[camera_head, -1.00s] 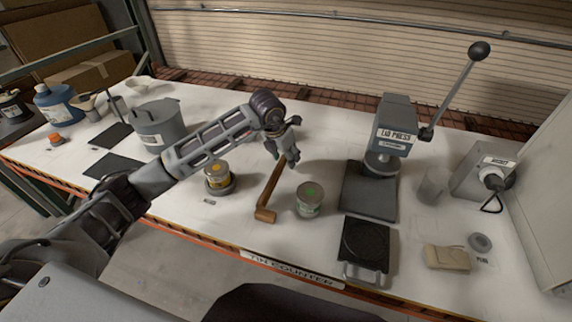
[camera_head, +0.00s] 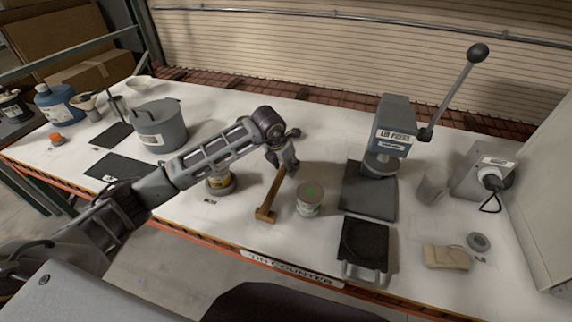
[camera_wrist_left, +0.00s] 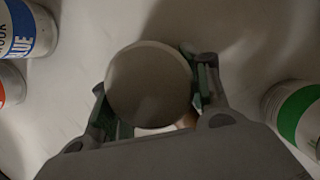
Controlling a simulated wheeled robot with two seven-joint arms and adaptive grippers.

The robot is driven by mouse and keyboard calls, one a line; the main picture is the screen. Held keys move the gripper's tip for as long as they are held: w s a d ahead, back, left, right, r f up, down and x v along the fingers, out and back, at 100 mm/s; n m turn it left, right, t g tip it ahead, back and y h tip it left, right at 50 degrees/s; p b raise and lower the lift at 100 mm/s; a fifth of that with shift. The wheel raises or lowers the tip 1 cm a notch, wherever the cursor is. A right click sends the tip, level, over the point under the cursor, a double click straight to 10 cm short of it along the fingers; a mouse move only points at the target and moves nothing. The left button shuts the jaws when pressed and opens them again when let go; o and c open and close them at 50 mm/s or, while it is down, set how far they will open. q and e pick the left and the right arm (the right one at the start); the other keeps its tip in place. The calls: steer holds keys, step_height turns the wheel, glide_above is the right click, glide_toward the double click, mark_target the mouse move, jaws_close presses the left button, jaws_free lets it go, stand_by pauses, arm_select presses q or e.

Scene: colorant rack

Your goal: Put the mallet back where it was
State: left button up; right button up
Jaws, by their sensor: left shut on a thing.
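The mallet (camera_head: 273,197) has a brown wooden handle and a short wooden block at its near end. It stands out between the yellow-labelled can and the green-marked can. My left gripper (camera_head: 284,166) is shut on its far end. Whether the mallet's near end touches the counter is hard to tell. In the left wrist view, a round grey face (camera_wrist_left: 148,84) sits between the fingers of my left gripper (camera_wrist_left: 150,100), with a little tan showing below it; I cannot tell what part it is. My right gripper is not in view.
The green-marked can (camera_head: 310,199) stands close right of the mallet. The yellow-labelled can (camera_head: 219,181) is partly behind my left arm. The lab press (camera_head: 394,130) and a black-topped scale (camera_head: 364,243) stand further right. A blue-labelled can (camera_wrist_left: 25,30) shows in the left wrist view.

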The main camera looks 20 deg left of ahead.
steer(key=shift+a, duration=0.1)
arm_select(q)
steer(key=o, duration=1.2)
steer(key=shift+f, duration=0.1)
steer(key=b+v, duration=0.1)
steer(key=v, duration=1.1)
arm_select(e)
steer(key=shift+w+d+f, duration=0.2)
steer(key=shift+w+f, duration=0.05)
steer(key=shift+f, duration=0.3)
arm_select(q)
steer(key=shift+w, duration=0.1)
